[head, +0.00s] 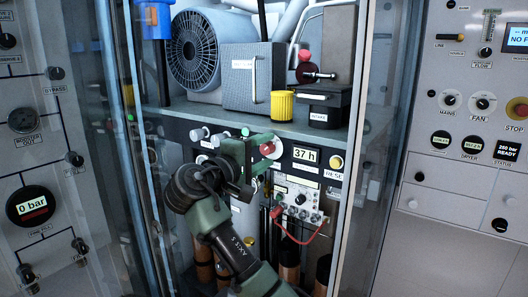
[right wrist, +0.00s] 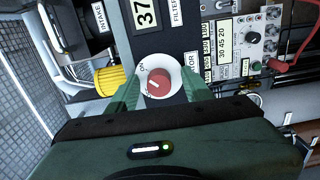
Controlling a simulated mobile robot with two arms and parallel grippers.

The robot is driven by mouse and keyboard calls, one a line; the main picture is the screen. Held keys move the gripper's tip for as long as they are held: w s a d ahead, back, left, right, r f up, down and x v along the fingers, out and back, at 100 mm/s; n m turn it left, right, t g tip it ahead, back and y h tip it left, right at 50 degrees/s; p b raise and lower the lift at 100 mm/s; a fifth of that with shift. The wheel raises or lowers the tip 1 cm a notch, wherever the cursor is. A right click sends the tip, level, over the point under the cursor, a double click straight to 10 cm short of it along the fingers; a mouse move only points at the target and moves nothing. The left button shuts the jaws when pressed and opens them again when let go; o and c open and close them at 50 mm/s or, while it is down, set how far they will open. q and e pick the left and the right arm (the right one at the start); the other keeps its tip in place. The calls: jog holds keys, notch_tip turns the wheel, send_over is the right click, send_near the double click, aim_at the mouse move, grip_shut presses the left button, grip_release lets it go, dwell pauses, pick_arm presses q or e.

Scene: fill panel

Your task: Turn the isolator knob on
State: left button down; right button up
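The isolator knob (head: 267,147) is a small red knob on a round white dial, on the dark panel left of the "37 h" display. In the right wrist view the red knob (right wrist: 159,80) sits between my two green fingers, with small lettering on its dial that I cannot read surely. A small pale mark shows on the knob. My right gripper (head: 262,153) is open in front of the dial, with one finger on each side. It also shows in the right wrist view (right wrist: 160,92). I cannot tell whether the fingers touch the knob. My left gripper is not in view.
A "37 h" display (head: 305,155) and a yellow button (head: 336,162) lie right of the dial. A meter module (head: 297,192) with a red cable is below. A shelf above holds a yellow knob (head: 282,105) and a fan (head: 195,48). Transparent cabinet doors stand on both sides.

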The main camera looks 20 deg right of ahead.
jog(key=b+v, duration=0.2)
jog(key=v, duration=0.5)
jog(key=shift+s+a+b, duration=0.25)
jog(key=shift+a+b, duration=0.1)
